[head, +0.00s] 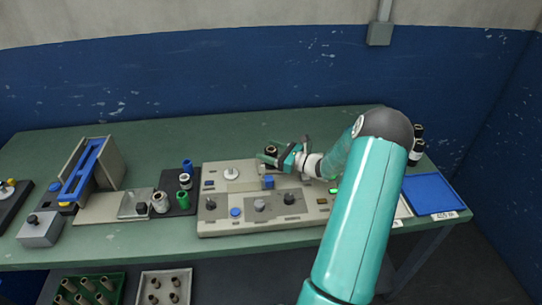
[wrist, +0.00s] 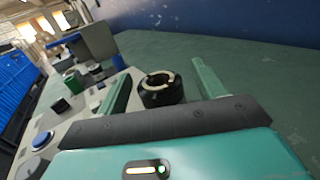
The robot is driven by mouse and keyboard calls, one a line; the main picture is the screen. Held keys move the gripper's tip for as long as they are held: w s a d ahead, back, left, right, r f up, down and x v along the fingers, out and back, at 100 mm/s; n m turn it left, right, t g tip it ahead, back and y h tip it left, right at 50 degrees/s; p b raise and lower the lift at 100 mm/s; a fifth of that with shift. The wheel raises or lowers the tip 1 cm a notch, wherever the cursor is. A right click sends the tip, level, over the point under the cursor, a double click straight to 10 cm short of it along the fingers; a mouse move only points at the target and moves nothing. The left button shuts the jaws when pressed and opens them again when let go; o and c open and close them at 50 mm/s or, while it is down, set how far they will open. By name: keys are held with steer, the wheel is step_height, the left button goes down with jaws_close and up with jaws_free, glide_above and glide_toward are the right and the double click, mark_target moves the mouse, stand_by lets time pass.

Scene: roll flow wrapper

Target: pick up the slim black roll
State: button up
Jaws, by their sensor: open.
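A black roll with a pale ring around its open core (wrist: 161,90) stands between my gripper's two fingers in the wrist view. In the head view a dark roll (head: 270,149) shows at my gripper, partly hidden by it. My gripper (wrist: 160,74) is open, with one green finger on each side of the roll; I cannot tell whether either touches it. In the head view my gripper (head: 268,157) is over the back right of the control panel. Other black rolls (head: 416,152) stand at the right, partly behind my arm. I cannot tell which roll is the slim one.
The beige control panel (head: 225,217) has several knobs and buttons. A dark tray (head: 181,207) with several rolls stands left of it. A blue tray (head: 432,193) lies at the right edge. The green table (head: 140,247) is clear along its back.

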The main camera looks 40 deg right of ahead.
mark_target(270, 151)
steer(key=c, duration=1.1)
steer(key=shift+r, duration=0.55)
step_height(270, 151, up, 2)
steer(key=shift+r, duration=0.15)
steer(key=s+a+r, duration=0.4)
steer(key=s, duration=0.1)
steer(key=s+a+r, duration=0.5)
steer(key=shift+s+a+r, duration=0.1)
steer(key=shift+a+r, duration=0.2)
